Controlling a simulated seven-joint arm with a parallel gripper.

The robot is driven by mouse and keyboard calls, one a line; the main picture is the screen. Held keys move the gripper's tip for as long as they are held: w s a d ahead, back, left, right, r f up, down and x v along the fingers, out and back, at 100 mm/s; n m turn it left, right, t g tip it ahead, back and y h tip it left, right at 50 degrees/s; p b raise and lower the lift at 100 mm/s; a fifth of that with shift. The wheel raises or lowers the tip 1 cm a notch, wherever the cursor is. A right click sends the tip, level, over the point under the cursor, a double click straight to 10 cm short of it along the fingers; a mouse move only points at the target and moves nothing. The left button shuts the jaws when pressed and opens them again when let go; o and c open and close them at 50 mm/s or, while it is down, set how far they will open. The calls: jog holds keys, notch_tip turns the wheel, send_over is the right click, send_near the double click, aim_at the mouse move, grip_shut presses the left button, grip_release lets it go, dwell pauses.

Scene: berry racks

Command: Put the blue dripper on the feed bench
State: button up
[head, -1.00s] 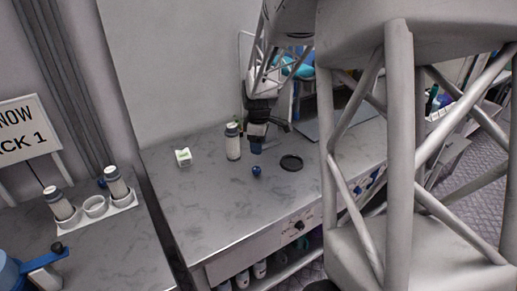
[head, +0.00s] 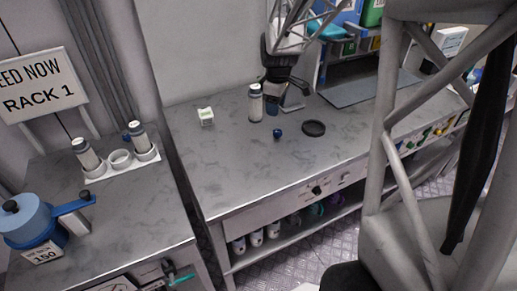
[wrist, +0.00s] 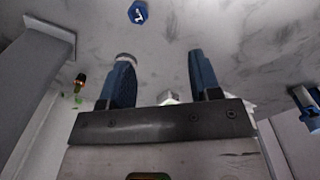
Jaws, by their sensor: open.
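A small blue piece (head: 277,134), which looks like the blue dripper, rests on the grey bench (head: 255,178), left of a black disc. In the wrist view a blue piece with a white mark (wrist: 138,12) shows at the top edge, beyond the fingertips. My gripper (head: 285,103) is above the bench, just behind the blue piece and beside a white bottle. In the wrist view my gripper (wrist: 158,62) has its two blue fingers wide apart, with nothing between them. I cannot tell from the pictures which bench is the feed bench.
The white bottle (head: 255,103) stands close left of my gripper. The black disc (head: 313,128) and a small white box (head: 206,116) lie on the bench. The left bench holds a bottle rack (head: 121,171) and a blue pot (head: 32,220) under a RACK 1 sign (head: 38,87). The bench front is clear.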

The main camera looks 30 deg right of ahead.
jog(key=s+a+r+m+t, duration=0.1)
jog(key=s+a+r+m, duration=0.1)
jog(key=s+a+r, duration=0.35)
jog(key=s+a+r+m, duration=0.2)
jog(key=s+a+r, duration=0.1)
jog(key=s+a, duration=0.45)
jog(key=s+a+m, duration=0.2)
jog(key=s+a, duration=0.1)
jog(key=s, duration=0.4)
jog(key=s+a+r+m+t, duration=0.1)
jog(key=s+a+m, duration=0.1)
jog(key=s+a, duration=0.2)
jog(key=s, duration=0.3)
jog(key=shift+a+r, duration=0.25)
jog(key=shift+a, duration=0.05)
